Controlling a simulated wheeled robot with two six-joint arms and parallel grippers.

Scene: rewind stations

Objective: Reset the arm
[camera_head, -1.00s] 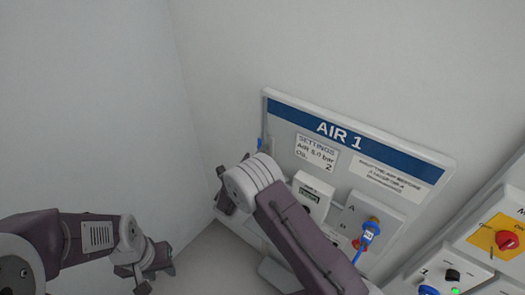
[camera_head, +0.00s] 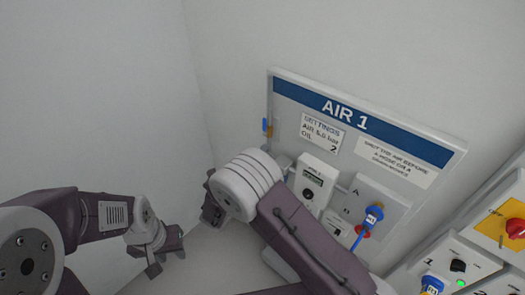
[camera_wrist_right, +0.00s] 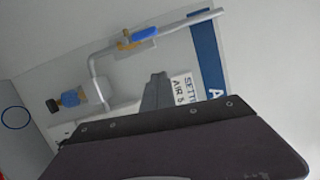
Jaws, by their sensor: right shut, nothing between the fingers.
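My left gripper (camera_head: 168,257) is in the lower left of the head view, its fingers apart and empty, in front of a bare wall. My right gripper (camera_head: 212,205) is left of the AIR 1 panel (camera_head: 455,153), partly hidden behind my own thick wrist. It is shut with nothing in it. In the right wrist view its dark fingers (camera_wrist_right: 155,92) stand together in front of the panel. I see no contact with the panel parts.
A pipe (camera_wrist_right: 100,60) carries a blue-handled valve (camera_wrist_right: 140,35) and a blue-and-brass fitting (camera_wrist_right: 72,97). A red knob (camera_head: 515,228) is at the right. The left wall side is clear.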

